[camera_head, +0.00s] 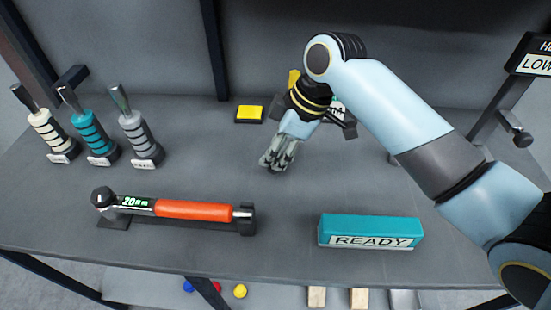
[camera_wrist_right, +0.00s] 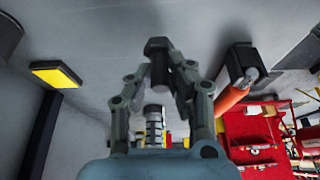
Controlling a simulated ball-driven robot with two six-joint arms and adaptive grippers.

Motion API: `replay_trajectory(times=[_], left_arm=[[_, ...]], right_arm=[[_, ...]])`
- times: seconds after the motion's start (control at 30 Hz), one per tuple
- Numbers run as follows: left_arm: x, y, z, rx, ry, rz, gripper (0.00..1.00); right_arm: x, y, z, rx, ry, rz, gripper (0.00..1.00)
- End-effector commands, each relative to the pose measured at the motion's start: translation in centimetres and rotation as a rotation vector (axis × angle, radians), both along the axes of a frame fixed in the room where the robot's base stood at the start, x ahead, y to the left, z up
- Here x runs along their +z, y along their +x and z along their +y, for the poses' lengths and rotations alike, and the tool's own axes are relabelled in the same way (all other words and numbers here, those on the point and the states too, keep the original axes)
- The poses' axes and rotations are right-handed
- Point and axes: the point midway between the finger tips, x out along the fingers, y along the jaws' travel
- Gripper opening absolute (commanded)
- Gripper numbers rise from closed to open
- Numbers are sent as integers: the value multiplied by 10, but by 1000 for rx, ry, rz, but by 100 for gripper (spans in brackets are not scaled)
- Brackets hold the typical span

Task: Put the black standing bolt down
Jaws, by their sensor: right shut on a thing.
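My right gripper (camera_head: 271,165) is shut and points down toward the grey table, left of centre at mid depth. In the right wrist view, its two fingers (camera_wrist_right: 158,82) close around the black bolt (camera_wrist_right: 158,47), whose wide hex head lies toward the table surface. I cannot tell whether the head touches the table. In the head view the fingers hide the bolt. My left gripper is not in view.
A torque wrench (camera_head: 193,209) with an orange handle lies in front. Three ridged tools stand left, the grey one (camera_head: 139,139) nearest. A teal READY block (camera_head: 370,229) is front right. A yellow-topped pad (camera_head: 249,113) lies behind. Table between them is clear.

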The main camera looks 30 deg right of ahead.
Motion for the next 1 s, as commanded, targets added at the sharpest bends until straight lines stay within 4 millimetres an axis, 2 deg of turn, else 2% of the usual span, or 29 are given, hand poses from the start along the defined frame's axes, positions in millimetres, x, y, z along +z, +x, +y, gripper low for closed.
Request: replay_trajectory(times=[0.1, 0.17, 0.53, 0.57, 0.73, 1.0], left_arm=[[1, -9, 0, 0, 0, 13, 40], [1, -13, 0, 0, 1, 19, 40], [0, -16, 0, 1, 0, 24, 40], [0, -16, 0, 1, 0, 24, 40], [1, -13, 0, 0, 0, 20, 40], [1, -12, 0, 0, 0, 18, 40]], right_arm=[[-19, -1, 0, -2, 2, 4, 0], [-24, -1, 0, 0, 1, 2, 0], [-29, -1, 0, -1, 1, 1, 0], [-29, -1, 0, -1, 0, 2, 19], [-29, -1, 0, -1, 1, 1, 41], [-27, -1, 0, -1, 0, 0, 41]])
